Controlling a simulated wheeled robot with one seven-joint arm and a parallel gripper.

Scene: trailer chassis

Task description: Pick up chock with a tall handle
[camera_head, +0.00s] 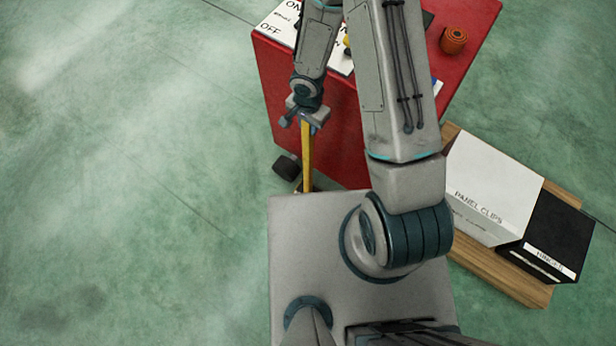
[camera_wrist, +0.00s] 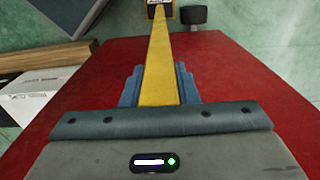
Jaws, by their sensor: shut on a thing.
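The chock's tall yellow handle (camera_head: 307,158) hangs down from my gripper (camera_head: 304,117) beside the red cart. In the wrist view the handle (camera_wrist: 159,62) runs away from between the two blue fingers of my gripper (camera_wrist: 159,88), which are shut on it. The handle's far end, a yellow piece with a dark marking (camera_wrist: 159,10), shows at the top edge of the wrist view and is partly cut off. In the head view the lower end is hidden behind my base. I cannot tell whether the chock touches the floor.
The red cart (camera_head: 278,110) stands close by, with a dark caster (camera_head: 287,167) near the handle. An orange roll (camera_head: 453,40) sits on its top. A white panel clips box (camera_head: 490,185) and a black hinges box (camera_head: 553,235) rest on wooden boards at right. The floor at left is clear.

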